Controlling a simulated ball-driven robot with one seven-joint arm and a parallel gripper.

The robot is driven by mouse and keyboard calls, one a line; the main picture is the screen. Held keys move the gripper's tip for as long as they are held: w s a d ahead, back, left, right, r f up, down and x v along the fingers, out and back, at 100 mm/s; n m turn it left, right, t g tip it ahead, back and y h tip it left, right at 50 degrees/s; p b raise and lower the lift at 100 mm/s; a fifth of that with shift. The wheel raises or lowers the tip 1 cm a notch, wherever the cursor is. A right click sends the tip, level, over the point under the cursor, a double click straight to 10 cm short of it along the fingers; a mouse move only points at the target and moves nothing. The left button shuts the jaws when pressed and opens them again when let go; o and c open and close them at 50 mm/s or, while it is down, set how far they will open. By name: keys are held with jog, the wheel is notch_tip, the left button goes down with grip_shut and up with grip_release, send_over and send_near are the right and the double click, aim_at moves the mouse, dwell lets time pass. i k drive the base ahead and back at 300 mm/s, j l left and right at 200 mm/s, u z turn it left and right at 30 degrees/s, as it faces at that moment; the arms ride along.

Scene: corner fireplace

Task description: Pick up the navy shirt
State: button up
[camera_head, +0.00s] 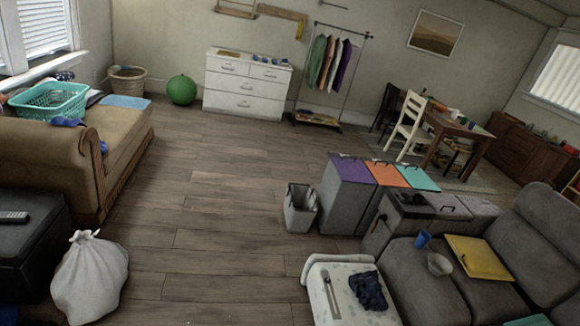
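A crumpled dark navy cloth (368,290), which looks like the navy shirt, lies on a pale, light-topped surface (345,312) at the bottom of the view, right of centre. A long grey object (330,294) lies to its left on the same surface. A brighter blue cloth (68,122) lies on the arm of the tan sofa at the left. Several garments (327,63) hang on a rack at the back; one is dark purple. My gripper is not in view.
Open wood floor (215,215) fills the middle. A white bag (90,278) and dark ottoman (28,240) stand at the left. A grey bin (300,208), lidded bins (350,190) and a grey sofa (430,285) bound the right. A white dresser (245,88) stands at the back.

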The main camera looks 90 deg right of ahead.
aim_at(366, 288)
jog(key=z, duration=3.4)
